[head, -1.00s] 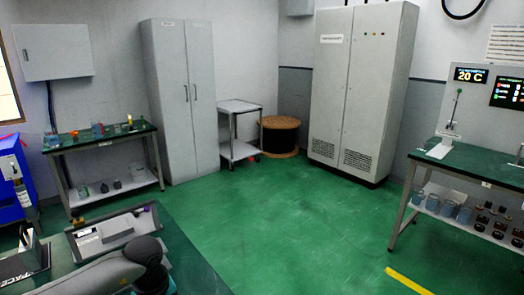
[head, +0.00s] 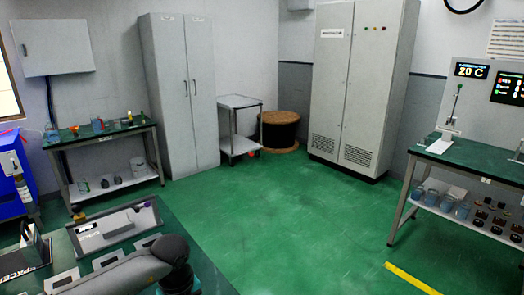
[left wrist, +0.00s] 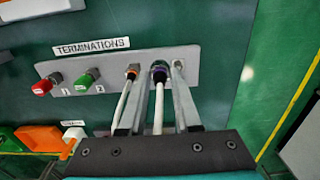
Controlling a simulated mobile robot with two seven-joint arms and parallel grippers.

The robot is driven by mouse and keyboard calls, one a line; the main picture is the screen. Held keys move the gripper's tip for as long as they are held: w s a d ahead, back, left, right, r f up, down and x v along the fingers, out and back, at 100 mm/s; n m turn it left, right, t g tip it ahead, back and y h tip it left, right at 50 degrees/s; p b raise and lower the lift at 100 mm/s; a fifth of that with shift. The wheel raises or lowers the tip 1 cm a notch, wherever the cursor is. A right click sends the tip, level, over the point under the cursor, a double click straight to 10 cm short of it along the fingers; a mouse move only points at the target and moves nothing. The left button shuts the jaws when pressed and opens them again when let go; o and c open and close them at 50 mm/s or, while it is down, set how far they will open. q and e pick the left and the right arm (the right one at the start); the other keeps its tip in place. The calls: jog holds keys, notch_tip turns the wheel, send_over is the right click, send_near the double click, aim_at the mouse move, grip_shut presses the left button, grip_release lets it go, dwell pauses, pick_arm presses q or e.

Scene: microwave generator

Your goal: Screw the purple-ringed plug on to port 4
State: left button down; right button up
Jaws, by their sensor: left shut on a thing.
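In the left wrist view, the purple-ringed plug (left wrist: 159,70) is at the right part of the grey TERMINATIONS panel (left wrist: 105,66), with its white cable running back toward me. My left gripper (left wrist: 157,78) has its fingers on either side of the plug, shut on it. The plug's tip and port 4 are hidden behind the plug, so I cannot tell how far it is seated. An orange-ringed plug (left wrist: 132,70) with a white cable sits just left of it, close to the left finger. My right gripper is not in view.
An orange bin (left wrist: 40,138) lies lower left. In the head view, my arm crosses the near green bench (head: 215,275); the floor (head: 290,220) beyond is clear.

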pick_arm(q)
jog(key=d, duration=0.4)
jog(key=shift+d+f, duration=0.2)
jog(key=shift+d, duration=0.1)
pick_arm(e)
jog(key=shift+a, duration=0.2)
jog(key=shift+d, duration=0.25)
pick_arm(q)
jog(key=shift+f+b, duration=0.7)
jog(key=shift+f, duration=0.15)
notch_tip(320, 180, down, 4)
jog(key=b, duration=0.2)
jog(key=shift+r+b, duration=0.1)
jog(key=shift+b, duration=0.3)
jog(key=shift+f, duration=0.2)
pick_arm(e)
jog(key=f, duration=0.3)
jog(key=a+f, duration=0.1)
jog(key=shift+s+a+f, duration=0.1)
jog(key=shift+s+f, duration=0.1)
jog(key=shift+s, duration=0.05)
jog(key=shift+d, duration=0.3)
